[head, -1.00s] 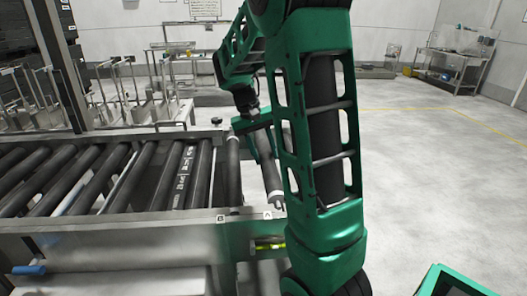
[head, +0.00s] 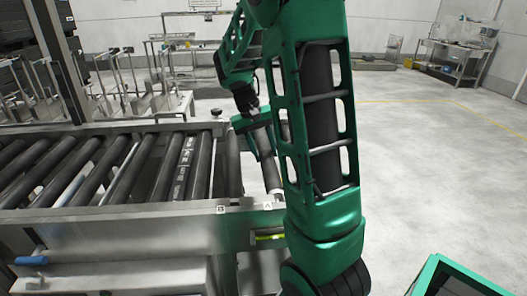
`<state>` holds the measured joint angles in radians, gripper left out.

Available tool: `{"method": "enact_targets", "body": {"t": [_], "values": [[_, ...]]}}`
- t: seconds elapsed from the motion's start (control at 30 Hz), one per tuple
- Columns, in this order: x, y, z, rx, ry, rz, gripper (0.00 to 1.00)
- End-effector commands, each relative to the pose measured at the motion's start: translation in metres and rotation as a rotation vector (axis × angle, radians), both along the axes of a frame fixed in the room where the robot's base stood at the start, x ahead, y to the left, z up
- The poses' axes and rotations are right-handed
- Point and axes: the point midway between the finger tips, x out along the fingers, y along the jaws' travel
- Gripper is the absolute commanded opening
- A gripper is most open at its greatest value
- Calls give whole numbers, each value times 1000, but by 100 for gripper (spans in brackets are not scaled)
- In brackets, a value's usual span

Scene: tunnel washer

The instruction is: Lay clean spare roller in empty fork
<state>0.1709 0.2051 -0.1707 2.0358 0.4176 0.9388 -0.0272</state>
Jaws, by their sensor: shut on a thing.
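The spare roller (head: 269,172) is a dark grey cylinder with a paler near end. It lies lengthwise at the right end of the roller conveyor, just above or at the near rail by the label A (head: 267,206). My green gripper (head: 261,138) is shut on this roller near its far part. My arm hides some of the roller's right side. The fork at A is too small and covered to make out, so I cannot tell whether the roller's ends touch it. A darker roller (head: 233,165) sits to the left, by the label B (head: 221,209).
The conveyor's near rail (head: 120,222) runs across the left, with several dark rollers behind it. A blue handle (head: 31,260) sticks out at the front left. A green-rimmed bin (head: 440,262) stands at the lower right. Open floor lies to the right.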

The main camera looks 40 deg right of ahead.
Motion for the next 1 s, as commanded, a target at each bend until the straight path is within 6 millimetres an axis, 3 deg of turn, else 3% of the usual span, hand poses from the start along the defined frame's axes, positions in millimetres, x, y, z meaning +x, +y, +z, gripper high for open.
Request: {"method": "enact_targets", "body": {"t": [0.57,1.0], "values": [[0,-1,-16,-1,-1,-2,0],[0,-1,-16,-1,-1,-2,0]]}}
